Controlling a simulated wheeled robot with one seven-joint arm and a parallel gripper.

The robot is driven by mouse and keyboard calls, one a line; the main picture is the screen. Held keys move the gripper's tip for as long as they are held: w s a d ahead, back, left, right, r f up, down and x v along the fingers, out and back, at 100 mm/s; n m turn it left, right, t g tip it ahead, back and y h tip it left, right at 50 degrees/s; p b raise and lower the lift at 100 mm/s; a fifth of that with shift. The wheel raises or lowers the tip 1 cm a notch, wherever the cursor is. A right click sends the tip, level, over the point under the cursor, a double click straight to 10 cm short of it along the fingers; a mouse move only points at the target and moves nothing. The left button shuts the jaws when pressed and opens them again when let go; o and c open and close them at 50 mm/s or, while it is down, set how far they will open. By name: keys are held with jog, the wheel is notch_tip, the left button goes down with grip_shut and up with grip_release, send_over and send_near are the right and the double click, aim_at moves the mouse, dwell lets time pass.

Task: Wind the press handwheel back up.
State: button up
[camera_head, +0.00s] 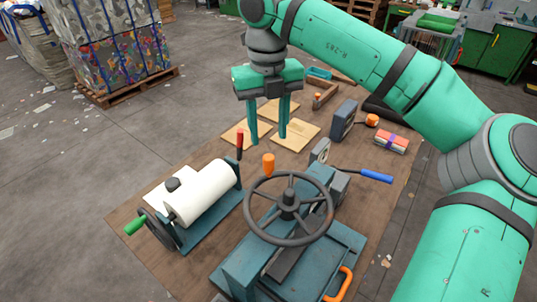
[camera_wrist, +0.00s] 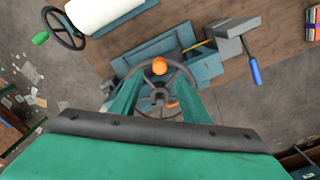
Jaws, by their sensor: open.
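The press handwheel (camera_head: 290,240) is a dark spoked wheel lying flat above the teal press frame (camera_head: 345,240). An orange knob (camera_head: 268,165) stands upright on its far rim. My gripper (camera_head: 268,139) points down with its two teal fingers apart and empty, above the knob and not touching it. In the wrist view the knob (camera_wrist: 160,66) shows between and a little beyond the fingertips, with the wheel (camera_wrist: 187,72) partly hidden by the fingers. The press's lower parts are partly hidden under the wheel.
A white roller machine (camera_head: 203,192) with green and red handles stands left of the press. A blue-handled lever (camera_head: 376,176) sticks out right, and an orange handle (camera_head: 343,284) is at the front. Cardboard pieces (camera_head: 296,136) and a grey-blue box (camera_head: 343,119) lie behind.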

aim_at(268, 156)
notch_tip(268, 156, down, 9)
dwell(0.4)
grip_shut()
jog(key=shift+a, duration=0.1)
